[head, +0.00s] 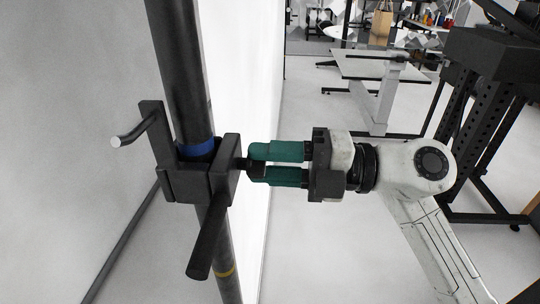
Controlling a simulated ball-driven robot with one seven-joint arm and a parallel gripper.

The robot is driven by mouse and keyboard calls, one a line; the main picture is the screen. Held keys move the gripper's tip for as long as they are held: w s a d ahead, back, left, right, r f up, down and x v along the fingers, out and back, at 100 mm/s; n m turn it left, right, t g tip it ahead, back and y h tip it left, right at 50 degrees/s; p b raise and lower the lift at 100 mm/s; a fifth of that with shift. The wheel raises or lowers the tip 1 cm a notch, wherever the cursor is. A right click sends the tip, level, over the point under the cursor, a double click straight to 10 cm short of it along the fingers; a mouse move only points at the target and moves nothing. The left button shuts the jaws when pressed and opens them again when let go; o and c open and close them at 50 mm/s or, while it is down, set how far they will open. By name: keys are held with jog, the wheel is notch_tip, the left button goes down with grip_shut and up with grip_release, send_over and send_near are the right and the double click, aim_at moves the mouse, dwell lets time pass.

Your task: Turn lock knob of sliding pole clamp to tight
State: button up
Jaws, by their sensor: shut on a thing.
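A dark pole (180,70) runs down the left part of the head view, slightly tilted. A black sliding clamp (187,185) sits around it, just below a blue band (198,149). The lock knob (242,164) is a small dark piece on the clamp's right side. My gripper (256,164) comes from the right, with its two green fingers shut on the knob, one above and one below. The fingertips hide part of the knob, and its turn angle cannot be told.
A dark handle (206,238) slants down from the clamp, and a metal-tipped lever (132,135) sticks out left. A white table (385,68) and a black frame (490,110) stand behind right. Floor between is clear.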

jog(key=shift+w+d, duration=0.1)
jog(key=shift+w, duration=0.05)
dwell(0.3)
jog(key=o, duration=0.7)
jog(key=shift+d, duration=0.1)
jog(key=d+b, duration=0.1)
jog(key=d, duration=0.4)
jog(key=d+b, duration=0.1)
jog(key=d, duration=0.4)
jog(key=shift+s+d+b, duration=0.2)
jog(key=shift+d+b, duration=0.1)
jog(key=shift+b, duration=0.05)
